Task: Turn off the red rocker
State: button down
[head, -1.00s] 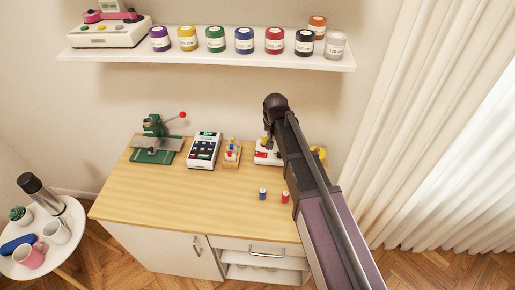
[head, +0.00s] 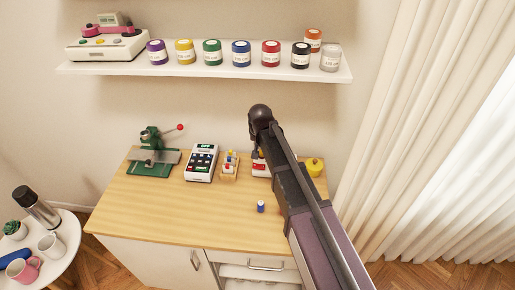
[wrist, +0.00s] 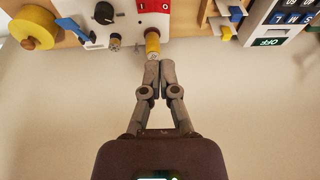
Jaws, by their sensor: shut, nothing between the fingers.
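The red rocker (wrist: 153,5) sits on a white control box (wrist: 128,22) at the top edge of the wrist view, marked with an I and an O and partly cut off. In the head view, the red rocker (head: 258,167) shows only in part beside my arm, which hides most of the white box. My gripper (wrist: 158,64) is shut and empty. In the wrist view its fingertips appear just below a yellow cylinder (wrist: 152,40) at the box's edge, apart from the rocker; whether they touch the cylinder I cannot tell.
The box has a black knob (wrist: 104,12) and a blue lever (wrist: 72,28); a yellow spool (wrist: 33,27) is beside it. A keypad device (head: 201,163) and a wooden rack (head: 229,166) stand left. A blue spool (head: 261,206) stands in front. The table's front left (head: 150,210) is clear.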

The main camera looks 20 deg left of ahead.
jog(key=b, duration=0.9)
send_over(256, 165)
jog(key=shift+s+d+f, duration=0.1)
jog(key=shift+d+f, duration=0.05)
jog(key=shift+f, duration=1.4)
jog(key=shift+s+d+f, duration=0.1)
jog(key=shift+s+f, duration=0.05)
jog(key=shift+f, duration=1.4)
jog(key=shift+s+d+f, duration=0.1)
jog(key=shift+d+f, duration=0.05)
jog(key=shift+f, duration=1.4)
jog(key=shift+s+a+f+b, duration=0.1)
jog(key=shift+a+f+b, duration=0.05)
jog(key=shift+f+b, duration=0.7)
jog(key=shift+a+f+b, duration=0.1)
jog(key=shift+f+b, duration=0.7)
jog(key=shift+f, duration=0.05)
